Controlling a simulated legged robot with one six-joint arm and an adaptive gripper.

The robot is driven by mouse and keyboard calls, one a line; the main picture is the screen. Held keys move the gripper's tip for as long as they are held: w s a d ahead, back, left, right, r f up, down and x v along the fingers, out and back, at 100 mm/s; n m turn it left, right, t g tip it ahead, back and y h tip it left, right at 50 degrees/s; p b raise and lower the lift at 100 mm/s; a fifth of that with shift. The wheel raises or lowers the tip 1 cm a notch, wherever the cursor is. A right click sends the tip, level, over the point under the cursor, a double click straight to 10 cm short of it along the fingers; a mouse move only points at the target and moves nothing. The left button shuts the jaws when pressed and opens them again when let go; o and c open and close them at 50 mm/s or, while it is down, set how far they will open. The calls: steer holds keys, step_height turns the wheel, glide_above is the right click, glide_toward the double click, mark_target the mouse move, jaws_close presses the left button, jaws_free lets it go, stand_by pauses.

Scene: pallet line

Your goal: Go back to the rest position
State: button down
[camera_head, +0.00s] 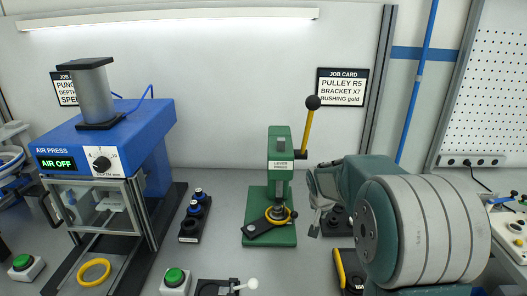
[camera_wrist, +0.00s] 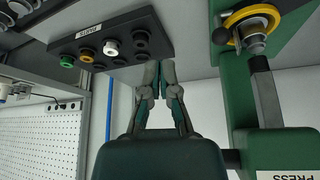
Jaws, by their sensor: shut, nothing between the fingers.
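My gripper (camera_wrist: 160,72) shows in the wrist view with its two fingers close together, shut and empty. The picture there looks upside down. In the head view my gripper (camera_head: 318,192) is just right of the green lever press (camera_head: 270,232), partly hidden behind my own arm. The fingers look apart from the press. A yellow ring (camera_head: 287,221) and a dark bracket (camera_head: 258,227) are on the press base. The ring also shows in the wrist view (camera_wrist: 235,20).
The dark parts rack (camera_wrist: 120,25) holds green, orange and white pieces close to my fingertips. The blue air press (camera_head: 110,125) stands left, reading AIR OFF, with another yellow ring (camera_head: 94,272) below. A small rack (camera_head: 194,222) sits between the presses. A pegboard (camera_head: 487,85) is right.

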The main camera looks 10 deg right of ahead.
steer(key=s+a+r+n+y, duration=0.1)
steer(key=s+a+r, duration=0.25)
steer(key=s, duration=0.35)
steer(key=s+a+r+n, duration=0.2)
steer(key=s+a+r, duration=0.15)
steer(key=s, duration=0.35)
steer(key=s+a+r+n+y, duration=0.1)
steer(key=s+a+r, duration=0.1)
steer(key=s+r, duration=0.35)
steer(key=s+a+f+n+t, duration=0.1)
steer(key=s+a+f, duration=0.1)
steer(key=s, duration=0.9)
steer(key=shift+s+a+n+y, duration=0.3)
steer(key=shift+a+n, duration=0.1)
steer(key=shift+a, duration=0.1)
